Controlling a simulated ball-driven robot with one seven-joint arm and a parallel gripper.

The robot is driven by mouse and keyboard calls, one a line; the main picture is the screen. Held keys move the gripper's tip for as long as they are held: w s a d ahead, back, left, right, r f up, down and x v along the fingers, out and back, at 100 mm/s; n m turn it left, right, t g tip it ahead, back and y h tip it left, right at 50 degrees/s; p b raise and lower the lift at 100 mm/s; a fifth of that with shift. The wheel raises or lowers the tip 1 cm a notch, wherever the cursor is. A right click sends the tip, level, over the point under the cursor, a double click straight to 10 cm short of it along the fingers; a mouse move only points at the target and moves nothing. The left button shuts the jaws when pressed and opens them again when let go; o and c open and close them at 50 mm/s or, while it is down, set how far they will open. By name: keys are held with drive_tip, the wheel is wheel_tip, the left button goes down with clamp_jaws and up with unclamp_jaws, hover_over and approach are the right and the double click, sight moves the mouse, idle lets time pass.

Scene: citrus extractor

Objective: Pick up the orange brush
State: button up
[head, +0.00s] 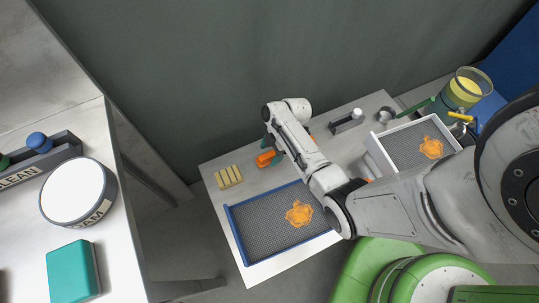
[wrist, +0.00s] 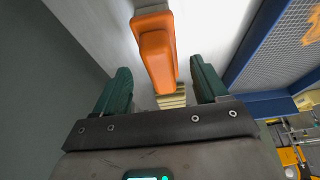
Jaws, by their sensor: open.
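The orange brush (head: 266,158) lies on the light table in the head view, left of my arm, partly covered by it. In the wrist view the orange brush (wrist: 155,45) shows as a long block reaching down between my two dark green fingers. My gripper (wrist: 160,66) is open, with visible gaps between the fingers and the brush on both sides. In the head view only a little green of my gripper (head: 267,143) shows beside the brush; the rest is hidden.
A ribbed yellow block (head: 228,176) lies left of the brush. A blue-rimmed mesh tray (head: 240,238) with orange pulp is in front. A white-rimmed mesh tray (head: 384,157) and a juice container (head: 466,88) stand to the right. A dark wall (head: 230,70) rises behind the table.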

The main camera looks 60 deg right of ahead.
sight(270, 154)
drive_tip(key=x, duration=0.3)
drive_tip(key=shift+s+f+b, duration=0.1)
drive_tip(key=shift+f+b, duration=0.1)
drive_tip(key=shift+b, duration=0.1)
drive_tip(key=c, duration=1.1)
drive_tip(key=shift+r, duration=0.15)
drive_tip(key=shift+r, duration=0.25)
wheel_tip(270, 154, up, 2)
drive_tip(key=shift+r+p, duration=0.1)
drive_tip(key=shift+p, duration=0.5)
drive_tip(key=s+r, duration=0.1)
drive_tip(key=s+d+r+p, duration=0.1)
drive_tip(key=r, duration=0.1)
drive_tip(key=s+d+r, duration=0.1)
drive_tip(key=r, duration=0.1)
drive_tip(key=shift+s+r+p, duration=0.2)
drive_tip(key=shift+s+p, duration=0.1)
drive_tip(key=shift+s, duration=0.05)
drive_tip(key=s+d+r, duration=0.1)
drive_tip(key=s, duration=0.2)
drive_tip(key=s+d+r, duration=0.3)
drive_tip(key=s, duration=0.2)
drive_tip(key=shift+s+d+r, duration=0.2)
drive_tip(key=shift+s+r, duration=0.1)
drive_tip(key=shift+s, duration=0.1)
